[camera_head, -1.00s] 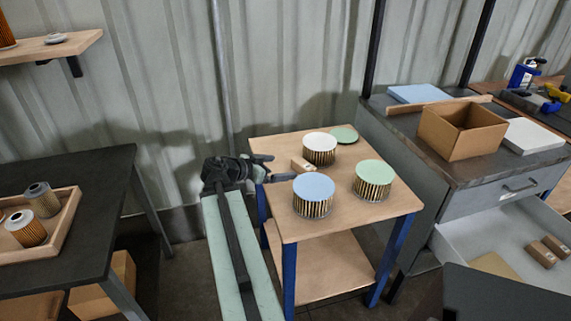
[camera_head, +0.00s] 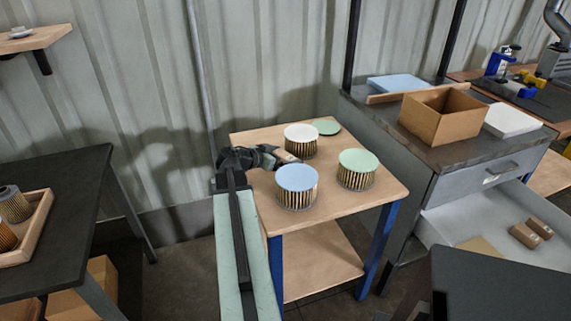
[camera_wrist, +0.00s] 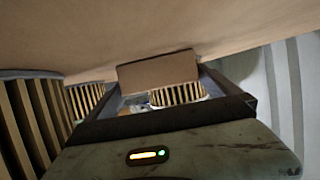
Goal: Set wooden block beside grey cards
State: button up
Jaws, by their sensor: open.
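The wooden block (camera_head: 287,157) lies on the small wooden-topped table, beside the white-topped filter cartridge. In the head view it is small and partly hidden by my gripper (camera_head: 273,156), which is low over the left part of the tabletop. In the wrist view the block (camera_wrist: 158,71) shows as a plain brown face at the far end of my open jaws, near the tips. I cannot tell whether a finger touches it. I can pick out no grey cards for certain in either view.
White-topped (camera_head: 301,134), blue-topped (camera_head: 297,178) and green-topped (camera_head: 357,161) cartridges stand close around my gripper. A flat green disc (camera_head: 326,127) lies at the table's back. An open cardboard box (camera_head: 452,118) stands on the right bench, above an open drawer (camera_head: 462,228). The table's front right is clear.

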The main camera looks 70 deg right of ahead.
aim_at(286, 155)
jog(key=shift+s+d+f, duration=0.15)
jog(key=shift+d+f, duration=0.1)
jog(key=shift+d, duration=0.1)
jog(key=shift+r, duration=0.1)
jog(key=shift+c, duration=0.3)
jog(key=c, duration=1.2)
notch_tip(286, 155, up, 23)
jog(key=p, duration=2.3)
jog(key=shift+a+r, duration=0.1)
jog(key=shift+r, duration=0.1)
jog(key=shift+c, duration=0.2)
